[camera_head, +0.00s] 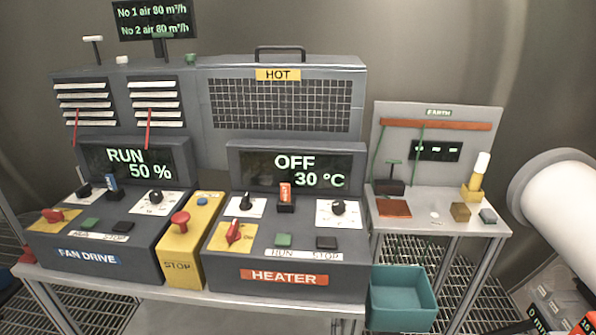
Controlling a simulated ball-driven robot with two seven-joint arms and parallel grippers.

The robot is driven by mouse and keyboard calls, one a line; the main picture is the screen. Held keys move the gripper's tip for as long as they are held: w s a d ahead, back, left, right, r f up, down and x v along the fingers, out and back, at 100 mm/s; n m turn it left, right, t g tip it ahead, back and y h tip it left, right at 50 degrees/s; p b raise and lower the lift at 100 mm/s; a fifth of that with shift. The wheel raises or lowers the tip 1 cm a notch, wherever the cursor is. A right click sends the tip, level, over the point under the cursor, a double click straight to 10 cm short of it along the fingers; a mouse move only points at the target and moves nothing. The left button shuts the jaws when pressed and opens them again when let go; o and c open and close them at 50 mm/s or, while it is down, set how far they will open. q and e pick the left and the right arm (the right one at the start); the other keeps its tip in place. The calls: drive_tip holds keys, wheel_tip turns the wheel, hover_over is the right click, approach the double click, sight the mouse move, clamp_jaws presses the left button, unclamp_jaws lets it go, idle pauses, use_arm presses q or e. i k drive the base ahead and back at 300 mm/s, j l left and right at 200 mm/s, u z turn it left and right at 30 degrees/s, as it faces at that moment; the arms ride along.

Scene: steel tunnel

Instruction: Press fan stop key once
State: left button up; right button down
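The fan drive console (92,258) stands at the left of the bench, its screen (138,162) reading RUN 50 %. On its sloped top are a green key (90,224) and, to the right of it, a black key (123,227). The label strip below them reads STOP under the black key, so this is the fan stop key. Nothing touches or covers it. I see neither of my grippers in the head view.
A yellow box with a red STOP knob (180,222) stands right of the fan console. The heater console (225,262) beyond it reads OFF 30 °C and has its own green and black keys. A teal bin (402,300) and an EARTH stand (437,112) are further right.

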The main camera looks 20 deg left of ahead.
sight(122, 226)
drive_tip(key=u, duration=1.75)
